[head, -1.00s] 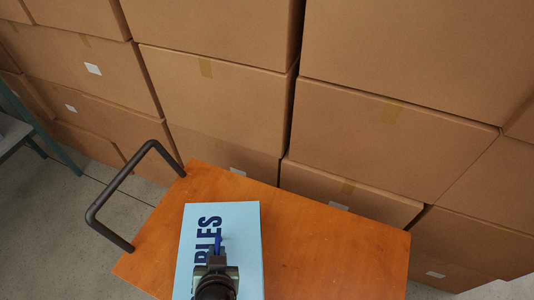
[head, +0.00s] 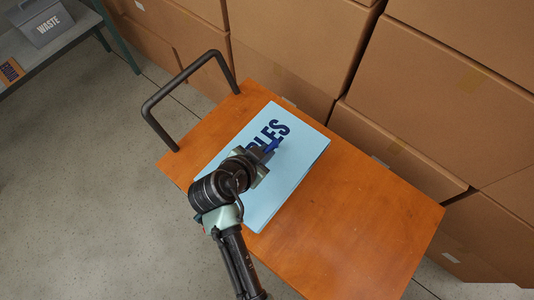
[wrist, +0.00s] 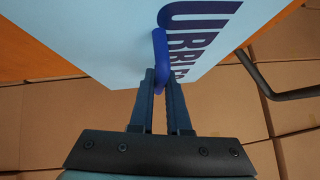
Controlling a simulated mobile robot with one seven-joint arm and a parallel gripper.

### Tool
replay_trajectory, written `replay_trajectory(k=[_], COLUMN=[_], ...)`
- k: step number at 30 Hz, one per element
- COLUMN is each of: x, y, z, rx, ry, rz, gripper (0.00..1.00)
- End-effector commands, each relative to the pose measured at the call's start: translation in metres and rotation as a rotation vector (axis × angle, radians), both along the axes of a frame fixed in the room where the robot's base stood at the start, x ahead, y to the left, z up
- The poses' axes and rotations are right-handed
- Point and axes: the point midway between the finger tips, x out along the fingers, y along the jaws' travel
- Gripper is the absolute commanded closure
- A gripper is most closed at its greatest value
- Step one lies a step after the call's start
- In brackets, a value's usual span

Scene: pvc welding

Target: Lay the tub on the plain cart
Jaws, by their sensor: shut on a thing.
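The tub (head: 293,160) is a light blue, box-shaped thing with dark blue lettering that ends in "BLES", partly covered by my arm. My gripper (head: 264,152) is shut on its blue handle (head: 271,146). In the wrist view, the gripper (wrist: 161,78) has its fingers close together at the handle (wrist: 160,55), against the lettered face of the tub (wrist: 105,45). The plain cart (head: 355,225) has an orange wooden top. The tub is over the cart's left half; I cannot tell whether its underside touches the top.
The cart's black push handle (head: 182,82) rises at its left end. The cart top right of the tub is bare. Stacked cardboard boxes (head: 440,110) stand close behind. A grey bin marked WASTE (head: 42,22) sits on a shelf (head: 60,48) at upper left. Grey floor lies in front.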

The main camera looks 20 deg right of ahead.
Motion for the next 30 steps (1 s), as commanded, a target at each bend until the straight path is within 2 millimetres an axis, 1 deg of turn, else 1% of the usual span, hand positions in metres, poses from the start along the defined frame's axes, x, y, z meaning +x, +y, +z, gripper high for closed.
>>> replay_trajectory(k=[5, 10, 13, 24, 25, 29, 30], x=[0.002, 0.002, 0.002, 0.003, 0.001, 0.000, 0.000], y=[0.000, 0.000, 0.000, 0.000, 0.000, 0.000, 0.000], z=[-0.011, -0.033, -0.041, -0.045, -0.048, -0.048, -0.048], rx=[-0.002, -0.003, -0.003, -0.002, 0.000, 0.000, 0.000], ry=[-0.008, -0.006, -0.007, -0.010, -0.002, -0.002, -0.002], rz=[0.002, 0.001, 0.002, 0.001, 0.001, 0.001, 0.001], gripper=[1.00, 1.00, 1.00, 1.00, 0.82, 0.58, 0.55])
